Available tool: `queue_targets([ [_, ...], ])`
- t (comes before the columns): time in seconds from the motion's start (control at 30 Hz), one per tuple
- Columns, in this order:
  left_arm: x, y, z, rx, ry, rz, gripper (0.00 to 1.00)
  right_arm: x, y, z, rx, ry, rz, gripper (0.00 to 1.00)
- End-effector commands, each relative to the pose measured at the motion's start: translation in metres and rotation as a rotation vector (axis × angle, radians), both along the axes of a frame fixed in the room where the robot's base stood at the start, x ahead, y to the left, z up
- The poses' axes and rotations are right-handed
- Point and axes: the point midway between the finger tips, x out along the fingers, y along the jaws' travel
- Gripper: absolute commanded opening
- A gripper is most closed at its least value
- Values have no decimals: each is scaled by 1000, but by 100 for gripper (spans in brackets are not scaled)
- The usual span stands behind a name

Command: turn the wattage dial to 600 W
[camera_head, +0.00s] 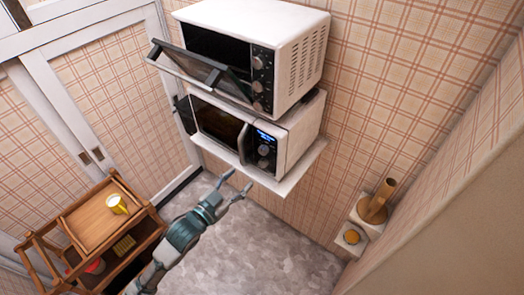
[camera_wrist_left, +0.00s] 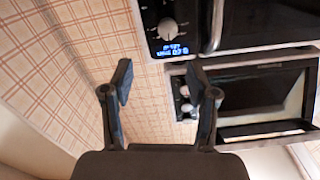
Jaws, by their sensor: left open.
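The white microwave (camera_head: 296,140) stands on a wall shelf under a toaster oven. Its dark control panel has a blue-lit display (camera_head: 265,137) and a round dial (camera_head: 263,151). In the left wrist view, turned upside down, the pale dial (camera_wrist_left: 167,29) sits above the lit display (camera_wrist_left: 172,50), whose digits are too blurred to read surely. My left gripper (camera_head: 238,180) is open and empty, below and in front of the microwave, apart from the dial. Its two fingers (camera_wrist_left: 160,80) show spread in the wrist view. My right gripper is not in view.
The toaster oven (camera_head: 288,50) above has its glass door (camera_head: 200,70) hanging open. Small wall shelves (camera_head: 362,228) hold wooden items at right. The grey floor (camera_head: 285,250) between is clear.

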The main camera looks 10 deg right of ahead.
Motion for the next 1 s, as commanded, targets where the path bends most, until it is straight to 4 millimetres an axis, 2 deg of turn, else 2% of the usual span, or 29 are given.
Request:
queue_targets([
  [0.27, 43, -44, 1, -7, 2, 2, 59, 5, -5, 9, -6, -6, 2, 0],
  [0.5, 71, -87, 0, -2, 1, 2, 59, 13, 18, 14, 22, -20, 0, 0],
  [0.6, 78, -98, 0, 0, 1, 2, 59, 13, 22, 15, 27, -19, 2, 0],
  [0.77, 83, -105, -1, 0, 0, 2, 59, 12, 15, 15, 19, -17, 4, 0],
  [1.0, 84, -101, -1, -2, 1, 3, 59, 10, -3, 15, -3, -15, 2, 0],
])
